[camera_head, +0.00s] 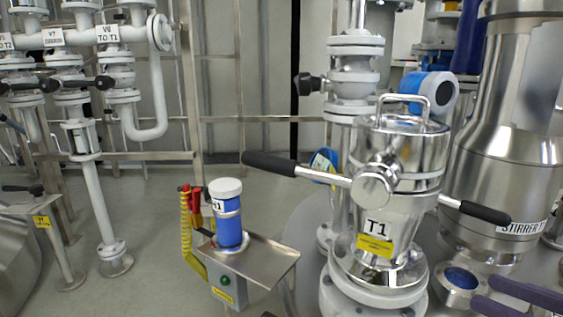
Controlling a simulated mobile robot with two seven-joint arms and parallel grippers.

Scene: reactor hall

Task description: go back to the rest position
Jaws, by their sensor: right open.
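My right gripper (481,291) shows at the lower right corner as two dark purple fingers, spread apart with nothing between them. Its fingertips point left, near a short metal port with a blue inside (462,279). Whether they touch the port cannot be told. The rest of my right arm is outside the picture. My left gripper and left arm do not show.
A shiny T1 vessel (398,215) with a black-handled bar (270,164) stands left of my gripper. The large stirrer vessel (510,130) rises behind it. A blue T1 canister (228,222) stands on a metal shelf (262,262). White pipes (95,190) fill the left; open floor lies between.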

